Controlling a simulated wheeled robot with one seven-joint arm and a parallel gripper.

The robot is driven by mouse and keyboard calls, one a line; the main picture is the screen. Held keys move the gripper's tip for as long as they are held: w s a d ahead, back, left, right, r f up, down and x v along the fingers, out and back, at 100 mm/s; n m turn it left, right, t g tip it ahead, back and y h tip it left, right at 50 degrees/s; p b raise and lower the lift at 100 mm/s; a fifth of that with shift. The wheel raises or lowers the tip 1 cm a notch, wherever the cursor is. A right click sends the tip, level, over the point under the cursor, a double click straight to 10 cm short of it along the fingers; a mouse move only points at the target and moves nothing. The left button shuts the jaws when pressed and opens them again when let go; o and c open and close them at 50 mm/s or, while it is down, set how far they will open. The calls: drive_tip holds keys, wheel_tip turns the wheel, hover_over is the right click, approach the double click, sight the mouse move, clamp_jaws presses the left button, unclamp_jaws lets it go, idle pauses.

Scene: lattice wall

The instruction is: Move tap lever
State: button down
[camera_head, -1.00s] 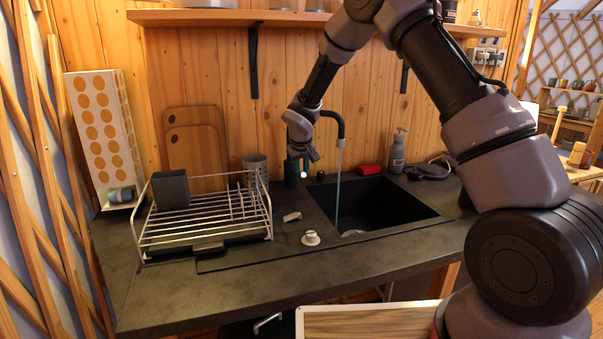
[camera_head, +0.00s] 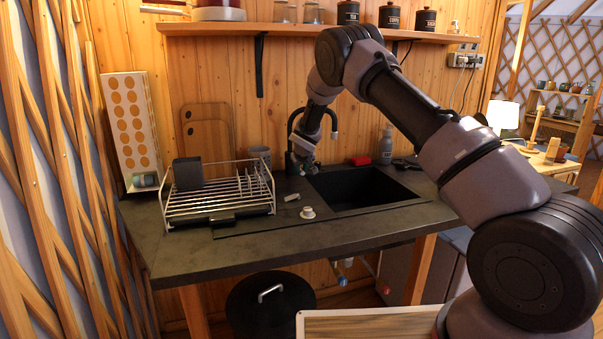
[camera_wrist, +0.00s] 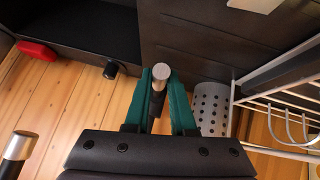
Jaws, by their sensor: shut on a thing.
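The black tap (camera_head: 333,124) stands behind the sink, its curved spout showing to the right of my wrist. No water stream shows below the spout. The tap lever (camera_wrist: 160,76), dark with a silver end, lies between the teal fingers of my gripper (camera_wrist: 160,92) in the wrist view. My gripper (camera_head: 305,168) is shut on the lever. In the head view my gripper and wrist hide the lever and the tap's base. The sink (camera_head: 365,190) is dark and lies to the right of my gripper.
A wire dish rack (camera_head: 218,205) stands left on the counter, with a perforated grey cup (camera_wrist: 212,105) near my gripper. A small white object (camera_head: 307,212) lies in front. A soap bottle (camera_head: 386,147) and red sponge (camera_head: 360,160) are behind the sink. A shelf (camera_head: 230,29) runs above.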

drive_tip(key=shift+a+f, duration=0.1)
drive_tip(key=c, duration=0.8)
unclamp_jaws()
drive_tip(key=shift+s, duration=0.1)
drive_tip(key=shift+o, duration=0.2)
drive_tip(key=shift+s+r, duration=0.1)
drive_tip(key=shift+r, duration=0.2)
drive_tip(key=v, duration=1)
drive_tip(key=shift+s+r, duration=0.1)
